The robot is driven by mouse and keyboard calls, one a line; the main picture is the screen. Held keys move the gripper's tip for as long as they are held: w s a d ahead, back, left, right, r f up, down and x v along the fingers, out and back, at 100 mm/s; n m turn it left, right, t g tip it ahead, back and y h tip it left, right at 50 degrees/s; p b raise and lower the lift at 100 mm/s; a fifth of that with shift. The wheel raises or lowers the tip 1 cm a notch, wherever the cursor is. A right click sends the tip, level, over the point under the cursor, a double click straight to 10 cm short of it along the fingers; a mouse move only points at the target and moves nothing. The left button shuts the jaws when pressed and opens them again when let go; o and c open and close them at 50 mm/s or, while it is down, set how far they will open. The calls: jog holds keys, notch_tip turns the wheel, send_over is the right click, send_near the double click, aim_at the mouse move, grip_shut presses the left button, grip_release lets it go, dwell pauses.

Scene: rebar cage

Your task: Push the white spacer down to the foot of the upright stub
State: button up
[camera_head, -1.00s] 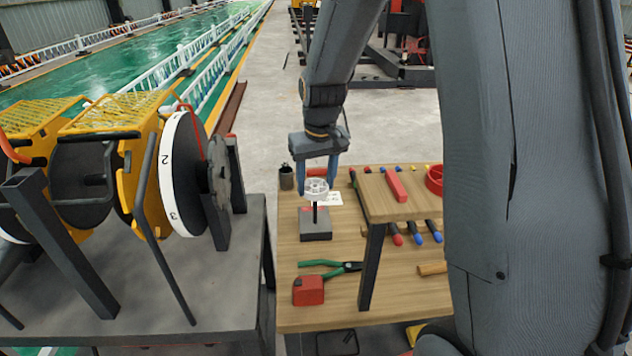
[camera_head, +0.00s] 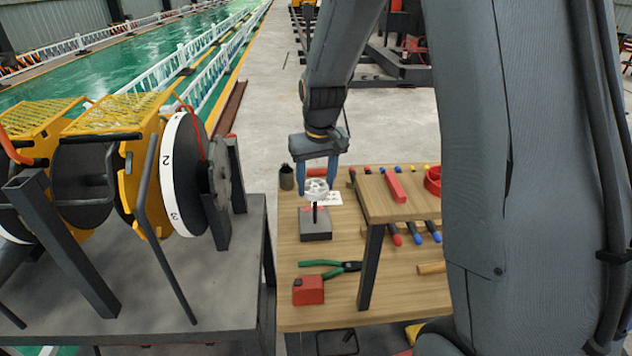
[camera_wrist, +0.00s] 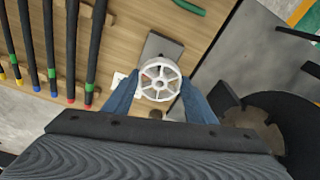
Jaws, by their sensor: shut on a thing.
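The white spacer (camera_head: 316,189) is a spoked wheel held level between the blue fingers of my gripper (camera_head: 318,181). It also shows in the wrist view (camera_wrist: 158,80), with a finger on each side of its rim. The dark upright stub (camera_head: 315,214) rises from a grey block (camera_head: 316,229) on the wooden bench. In the wrist view the grey block (camera_wrist: 163,45) shows partly behind the spacer.
A raised wooden shelf (camera_head: 385,208) stands right of the stub, with a red bar (camera_head: 395,187) on it. Green-handled pliers (camera_head: 330,268) and a red box (camera_head: 308,291) lie in front. A dark cup (camera_head: 286,178) stands behind left. A reel (camera_head: 183,175) stands at left.

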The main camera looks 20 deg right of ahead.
aim_at(316, 214)
jog(key=shift+f+b, duration=2.6)
jog(key=shift+f, duration=2.7)
jog(key=o, duration=1.2)
jog(key=shift+o, duration=0.2)
jog(key=shift+s+r+b, duration=0.2)
jog(key=shift+r+b, duration=0.05)
jog(key=shift+r, duration=1.05)
jog(key=shift+s+r+b, duration=0.2)
jog(key=shift+r+b, duration=0.1)
jog(key=shift+r, duration=1)
jog(key=shift+s+r+b, duration=0.2)
jog(key=shift+r+b, duration=0.05)
jog(key=shift+r, duration=1.05)
jog(key=shift+f, duration=0.1)
